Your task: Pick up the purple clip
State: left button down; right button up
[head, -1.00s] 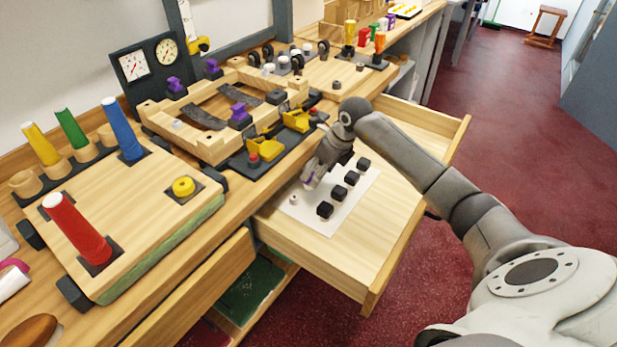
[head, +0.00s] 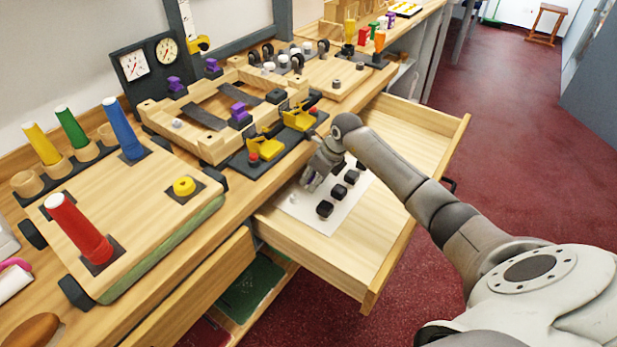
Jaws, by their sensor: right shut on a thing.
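My right gripper (head: 313,181) is low over the white sheet in the open drawer. It is shut on a small purple clip (head: 316,180), of which only a sliver shows between the fingers. I cannot tell whether the clip touches the sheet. My left gripper is not in view.
Several black blocks (head: 325,209) stand in a row on the white sheet (head: 305,212), just right of my gripper. The drawer (head: 385,205) is bare to their right. Yellow holders (head: 264,149) stand on the counter edge behind. A board with coloured cones (head: 130,215) is at left.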

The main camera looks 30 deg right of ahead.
jog(key=shift+r, duration=0.1)
jog(key=shift+r+p, duration=0.4)
jog(key=shift+r, duration=0.1)
notch_tip(320, 180, up, 3)
jog(key=shift+s+d+f+p, duration=0.1)
jog(key=shift+s+d+p, duration=0.05)
jog(key=shift+p, duration=1)
jog(key=s+d+r+p, duration=0.2)
jog(key=s+r+p, duration=0.1)
jog(key=s, duration=0.1)
jog(key=s+d+r+p, duration=0.2)
jog(key=s+r+p, duration=0.1)
jog(key=s, duration=0.1)
jog(key=s+d+r+p, duration=0.2)
jog(key=s+r+p, duration=0.1)
jog(key=s, duration=0.1)
jog(key=shift+d, duration=0.1)
jog(key=shift+s, duration=0.1)
